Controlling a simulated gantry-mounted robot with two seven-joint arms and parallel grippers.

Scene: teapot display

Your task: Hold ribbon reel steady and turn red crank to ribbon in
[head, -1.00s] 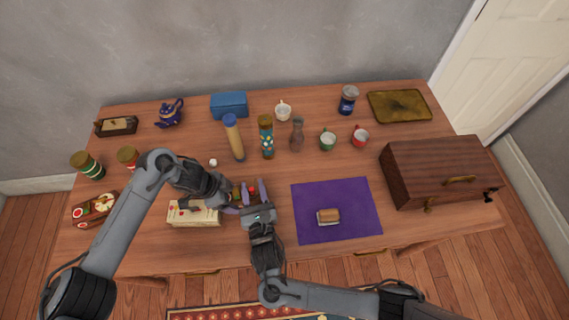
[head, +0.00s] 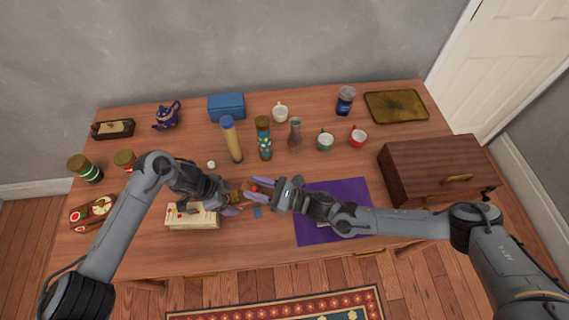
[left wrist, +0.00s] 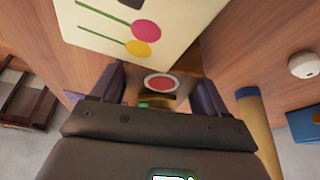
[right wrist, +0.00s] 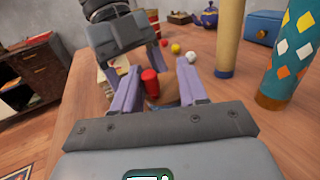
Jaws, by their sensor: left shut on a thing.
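The ribbon reel (head: 238,196) is mostly hidden between my grippers, left of the purple mat. My left gripper (head: 232,203) is shut on it. In the left wrist view a round red end (left wrist: 160,83) shows between the fingers. The red crank (right wrist: 150,82) stands up in the right wrist view, on a brown part of the reel; its red also shows in the head view (head: 254,188). My right gripper (head: 254,194) is open and points left at the reel. In its wrist view (right wrist: 155,92) the crank appears between the fingers; I cannot tell whether they touch it.
A cream box with coloured dots (head: 192,215) lies beside my left gripper. A yellow tube with a blue cap (head: 232,140) and a diamond-patterned tube (head: 264,138) stand behind. The purple mat (head: 340,190) lies under my right arm. A wooden chest (head: 435,170) stands at the right.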

